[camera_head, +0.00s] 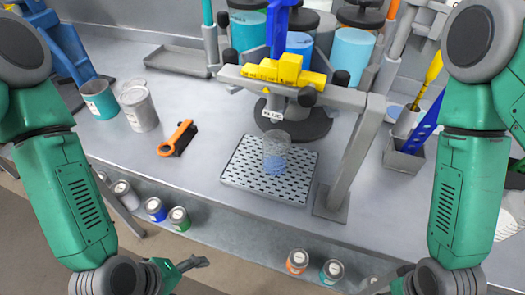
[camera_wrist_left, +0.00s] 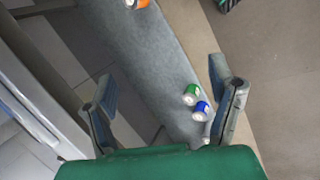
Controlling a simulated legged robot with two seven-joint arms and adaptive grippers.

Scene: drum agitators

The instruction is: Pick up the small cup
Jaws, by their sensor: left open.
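A small clear cup (camera_head: 275,150) with a bluish bottom stands upright on a perforated drip tray (camera_head: 236,176) in the middle of the bench, below the yellow dispenser valve. My left gripper (camera_head: 188,272) is at the bottom of the head view, in front of the bench and well apart from the cup. In the left wrist view its two fingers (camera_wrist_left: 163,95) are spread with nothing between them. My right gripper (camera_head: 385,284) is only partly in view at the bottom right edge, and its fingers cannot be made out.
Yellow valve blocks (camera_head: 284,74) sit on a grey frame (camera_head: 352,150) over the tray. An orange-handled tool (camera_head: 177,138) and metal cans (camera_head: 139,107) are left of it. Small paint cans (camera_head: 156,209) stand on a lower shelf.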

